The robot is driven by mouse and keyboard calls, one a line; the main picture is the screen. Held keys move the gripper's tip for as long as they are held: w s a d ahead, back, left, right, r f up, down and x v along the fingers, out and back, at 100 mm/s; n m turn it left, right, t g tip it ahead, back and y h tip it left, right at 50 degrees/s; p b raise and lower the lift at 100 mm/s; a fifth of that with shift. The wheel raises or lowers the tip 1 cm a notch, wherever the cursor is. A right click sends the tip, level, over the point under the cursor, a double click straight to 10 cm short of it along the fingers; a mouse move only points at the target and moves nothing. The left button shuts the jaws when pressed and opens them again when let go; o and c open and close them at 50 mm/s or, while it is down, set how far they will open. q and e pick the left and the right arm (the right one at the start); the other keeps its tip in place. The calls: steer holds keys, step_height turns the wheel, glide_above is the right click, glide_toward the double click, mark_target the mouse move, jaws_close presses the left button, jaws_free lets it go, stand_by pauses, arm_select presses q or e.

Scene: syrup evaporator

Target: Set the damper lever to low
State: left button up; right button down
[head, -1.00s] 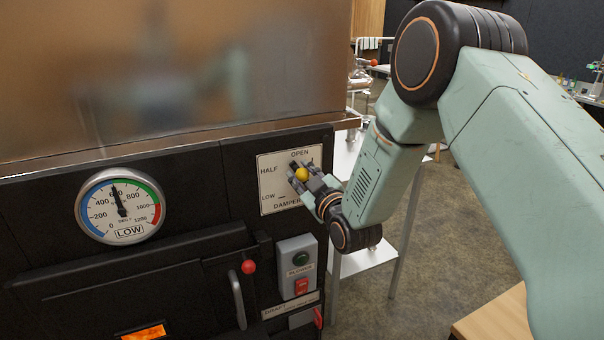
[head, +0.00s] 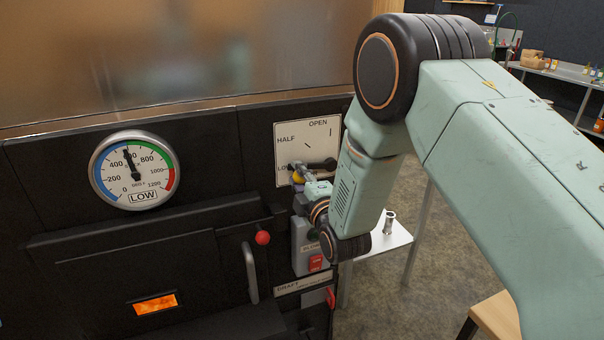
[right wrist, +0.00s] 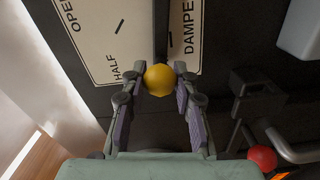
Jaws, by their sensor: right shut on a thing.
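The damper plate (head: 293,130) is white with OPEN, HALF and LOW marks, on the dark evaporator front. The damper lever (head: 318,164) is a dark bar that runs left across the plate's lower part. Its yellow knob (head: 298,178) is by the LOW label, which is partly covered. My right gripper (head: 299,181) is shut on the knob. In the right wrist view, the knob (right wrist: 159,80) sits between the two fingers, with the lever bar (right wrist: 161,30) behind it. The LOW mark is hidden there. My left gripper is not in view.
A switch box (head: 308,245) sits just below the gripper. A door handle (head: 250,272) and a red ball knob (head: 262,238) stick out to its left. The round gauge (head: 135,170) is further left. A white side table (head: 385,240) stands at right.

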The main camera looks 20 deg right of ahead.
steer(key=shift+a+f+n+b, duration=0.1)
steer(key=shift+f+n+b, duration=0.4)
steer(key=shift+f+n, duration=0.55)
steer(key=shift+s, duration=0.1)
steer(key=c, duration=1.4)
jaws_free()
steer(key=o, duration=0.4)
steer(key=shift+r, duration=0.1)
steer(key=s, duration=1.2)
steer(key=shift+d, duration=0.2)
